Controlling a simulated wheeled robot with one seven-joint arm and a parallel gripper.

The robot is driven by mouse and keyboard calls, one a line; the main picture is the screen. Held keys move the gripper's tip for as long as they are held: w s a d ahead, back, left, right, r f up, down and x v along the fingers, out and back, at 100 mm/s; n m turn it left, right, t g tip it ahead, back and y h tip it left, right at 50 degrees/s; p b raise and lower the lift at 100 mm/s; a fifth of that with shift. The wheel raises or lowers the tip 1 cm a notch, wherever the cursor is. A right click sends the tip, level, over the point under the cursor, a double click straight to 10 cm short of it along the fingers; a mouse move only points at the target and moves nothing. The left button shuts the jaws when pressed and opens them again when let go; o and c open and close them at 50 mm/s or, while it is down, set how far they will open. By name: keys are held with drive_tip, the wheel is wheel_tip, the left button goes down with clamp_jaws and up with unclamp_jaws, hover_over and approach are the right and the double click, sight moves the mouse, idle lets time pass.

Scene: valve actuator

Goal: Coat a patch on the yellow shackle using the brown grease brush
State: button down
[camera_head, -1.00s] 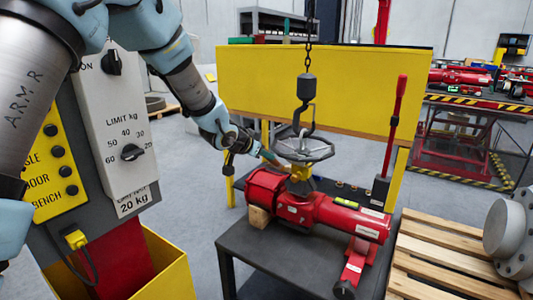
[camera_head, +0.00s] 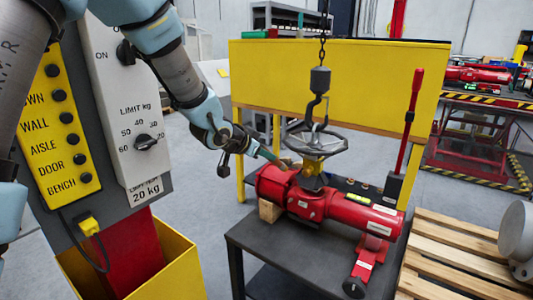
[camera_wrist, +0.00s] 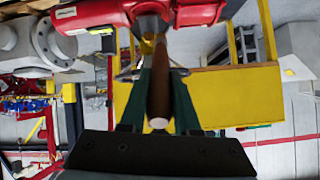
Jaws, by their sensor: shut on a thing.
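The yellow shackle (camera_head: 312,167) shows as a small yellow piece on top of the red actuator (camera_head: 325,205), under the grey handwheel (camera_head: 318,151). My gripper (camera_head: 264,152) is just left of it, reaching in from the left. In the wrist view my gripper (camera_wrist: 160,80) has its green fingers shut on the brown grease brush (camera_wrist: 159,95), whose handle runs lengthwise between them. In the head view only a small brown part of the brush (camera_head: 284,162) shows, near the shackle. The bristles are hard to make out, and I cannot tell whether they touch the shackle.
A chain hook (camera_head: 318,80) hangs down into the handwheel. A yellow panel (camera_head: 380,85) stands behind the dark bench (camera_head: 245,235). A red lever (camera_head: 411,120) rises at the right. A control box (camera_head: 140,120) stands at the left, and a wooden pallet (camera_head: 455,250) at the right.

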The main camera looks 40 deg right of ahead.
drive_tip(key=shift+a, duration=0.1)
drive_tip(key=shift+s+a, duration=0.2)
drive_tip(key=shift+a, duration=0.5)
drive_tip(key=shift+s+a, duration=0.2)
drive_tip(key=shift+a, duration=0.45)
